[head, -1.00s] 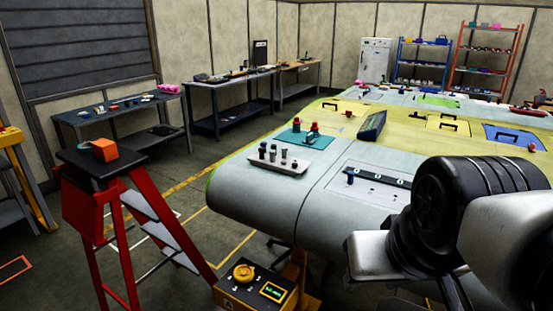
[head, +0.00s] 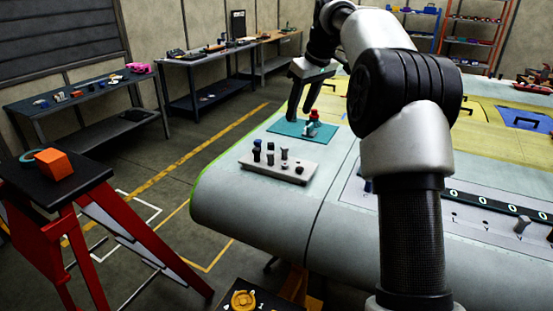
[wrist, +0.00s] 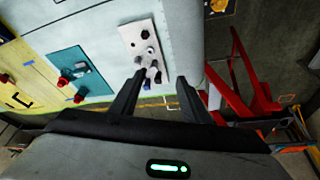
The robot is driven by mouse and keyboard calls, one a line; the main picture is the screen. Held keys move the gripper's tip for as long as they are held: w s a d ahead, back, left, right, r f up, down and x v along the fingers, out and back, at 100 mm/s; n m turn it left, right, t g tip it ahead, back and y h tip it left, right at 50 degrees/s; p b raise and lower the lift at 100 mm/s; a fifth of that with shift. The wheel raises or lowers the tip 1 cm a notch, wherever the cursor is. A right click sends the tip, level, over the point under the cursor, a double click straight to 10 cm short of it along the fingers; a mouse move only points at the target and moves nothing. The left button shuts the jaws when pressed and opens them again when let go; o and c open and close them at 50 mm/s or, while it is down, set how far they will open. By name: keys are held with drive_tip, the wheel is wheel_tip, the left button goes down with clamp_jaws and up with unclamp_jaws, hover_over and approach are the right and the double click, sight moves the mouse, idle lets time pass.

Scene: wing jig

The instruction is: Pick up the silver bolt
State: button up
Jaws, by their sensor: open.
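A light grey block (head: 268,169) on the near left end of the wing holds several upright bolts, some dark and some silver-grey. One silver bolt (head: 284,154) stands near its middle. In the wrist view the block (wrist: 130,32) is beyond my fingers, and silver-grey bolt shapes (wrist: 154,72) show between the fingertips. They are too small to tell apart. My gripper (head: 302,112) is open and empty, pointing down above the teal mat area, behind the block in the head view. Its two dark fingers also show apart in the wrist view (wrist: 160,77).
A teal mat (head: 285,126) with red-topped pieces lies behind the block. A red stepladder (head: 62,215) with an orange box stands left. My arm hides part of the wing.

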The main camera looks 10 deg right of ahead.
drive_tip(key=w+d+f+n, duration=0.1)
drive_tip(key=w+d+f, duration=0.2)
drive_tip(key=w+f, duration=0.3)
hover_over(285, 164)
drive_tip(key=s+d, duration=0.1)
drive_tip(key=d, duration=0.1)
drive_tip(key=shift+y, duration=0.4)
wheel_tip(285, 164, down, 12)
drive_tip(key=shift+s+d+f+b, duration=0.15)
drive_tip(key=shift+f+b, duration=0.1)
drive_tip(key=shift+b, duration=0.15)
drive_tip(key=x, duration=0.5)
drive_tip(key=shift+s+a+f, duration=0.1)
drive_tip(key=shift+s+a, duration=0.15)
drive_tip(key=shift+a, duration=0.1)
clamp_jaws()
